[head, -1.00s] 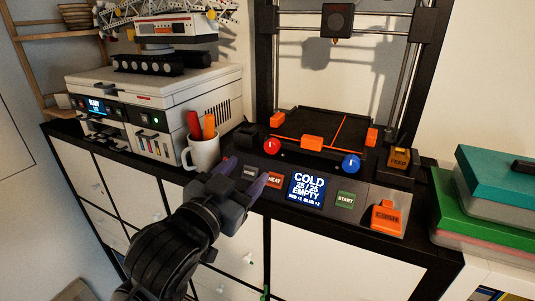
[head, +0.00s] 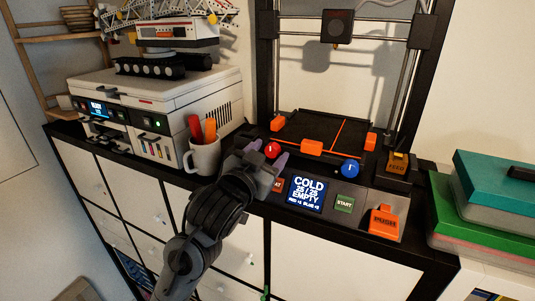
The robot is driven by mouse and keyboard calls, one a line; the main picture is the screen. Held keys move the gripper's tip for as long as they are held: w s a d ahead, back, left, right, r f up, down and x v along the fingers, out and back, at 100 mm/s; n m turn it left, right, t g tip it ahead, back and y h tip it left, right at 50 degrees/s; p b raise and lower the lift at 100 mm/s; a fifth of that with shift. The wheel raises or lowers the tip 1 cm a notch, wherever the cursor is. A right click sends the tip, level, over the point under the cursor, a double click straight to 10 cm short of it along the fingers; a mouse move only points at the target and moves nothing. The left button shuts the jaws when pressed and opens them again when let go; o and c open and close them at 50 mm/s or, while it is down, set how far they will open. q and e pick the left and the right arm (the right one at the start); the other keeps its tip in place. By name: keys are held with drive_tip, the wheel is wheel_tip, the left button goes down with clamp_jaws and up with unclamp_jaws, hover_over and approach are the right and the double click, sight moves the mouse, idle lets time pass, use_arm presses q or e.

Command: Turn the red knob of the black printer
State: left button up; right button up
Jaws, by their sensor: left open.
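The black printer (head: 265,75) stands on the shelf top with a sloped front panel. Its red knob (head: 272,149) is a small round knob on the left of the panel. A blue knob (head: 350,168) is on the right. My left gripper (head: 266,157) is open, its purple fingertips close to the red knob, which shows between them or just behind; I cannot tell whether they touch it. The gripper hides the left part of the panel and part of the HEAT button. The display (head: 306,194) reads COLD, 25 / 25, EMPTY. My right gripper is not in view.
A white mug (head: 204,157) with orange and red items stands left of my gripper, close to my arm. A white printer (head: 150,110) is at the left. Stacked boxes (head: 490,200) stand far right.

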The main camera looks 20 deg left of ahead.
use_arm(q)
drive_tip(key=shift+c, duration=0.2)
drive_tip(key=c, duration=1)
drive_tip(key=shift+n, duration=0.3)
drive_tip(key=n+p, duration=0.2)
drive_tip(key=n, duration=0.1)
drive_tip(key=shift+r, duration=0.1)
drive_tip(key=n+p, duration=0.1)
drive_tip(key=n, duration=0.2)
drive_tip(key=shift+a+n+p, duration=0.1)
drive_tip(key=shift+n+p, duration=0.3)
drive_tip(key=shift+n, duration=0.3)
